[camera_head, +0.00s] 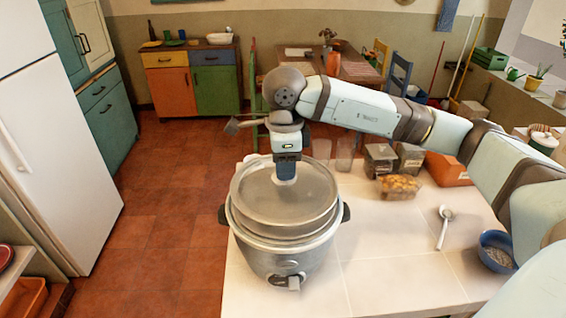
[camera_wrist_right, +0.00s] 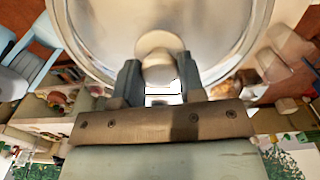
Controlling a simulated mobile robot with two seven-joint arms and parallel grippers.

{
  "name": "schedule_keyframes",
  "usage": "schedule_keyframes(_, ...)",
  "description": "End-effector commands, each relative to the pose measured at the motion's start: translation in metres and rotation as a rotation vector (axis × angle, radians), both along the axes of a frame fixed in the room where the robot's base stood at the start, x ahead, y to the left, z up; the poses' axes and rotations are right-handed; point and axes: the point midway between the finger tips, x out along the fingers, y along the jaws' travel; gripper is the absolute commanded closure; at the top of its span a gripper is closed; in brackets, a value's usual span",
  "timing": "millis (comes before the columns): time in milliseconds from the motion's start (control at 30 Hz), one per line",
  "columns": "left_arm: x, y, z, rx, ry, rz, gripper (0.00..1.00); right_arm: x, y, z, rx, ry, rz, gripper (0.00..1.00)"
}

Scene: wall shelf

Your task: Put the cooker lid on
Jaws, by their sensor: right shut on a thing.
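The grey rice cooker (camera_head: 288,262) stands upright near the left end of the white-tiled counter, its switch facing me. The round see-through lid (camera_head: 258,190) is at the cooker's top, roughly level and over the opening. From here I cannot tell whether it rests fully on the rim. My right gripper (camera_head: 286,172) points down at the lid's middle and is shut on its knob. In the right wrist view the knob (camera_wrist_right: 158,66) sits between the two fingers (camera_wrist_right: 160,80), with the lid (camera_wrist_right: 210,25) beyond. My left gripper is not in view.
On the counter (camera_head: 390,275), right of the cooker, are clear glasses (camera_head: 344,153), dark-lidded jars (camera_head: 380,160), a snack container (camera_head: 399,187), an orange box (camera_head: 447,168), a spoon (camera_head: 444,225) and a blue bowl (camera_head: 497,251). The tiles just right of the cooker are clear.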

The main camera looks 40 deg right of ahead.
Motion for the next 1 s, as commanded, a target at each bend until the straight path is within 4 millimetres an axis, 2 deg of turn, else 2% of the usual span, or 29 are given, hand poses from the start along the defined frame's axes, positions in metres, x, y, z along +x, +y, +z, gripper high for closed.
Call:
schedule_keyframes(267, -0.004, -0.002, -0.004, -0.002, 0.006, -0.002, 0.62, 0.000, 0.000, -0.005, 0.000, 0.000, 0.001, 1.00)
schedule_keyframes(633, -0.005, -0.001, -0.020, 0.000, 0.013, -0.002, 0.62, 0.000, 0.000, -0.027, 0.000, -0.001, 0.001, 1.00)
schedule_keyframes(1000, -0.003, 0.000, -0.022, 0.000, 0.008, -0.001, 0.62, 0.000, 0.000, -0.027, 0.000, -0.001, 0.001, 1.00)
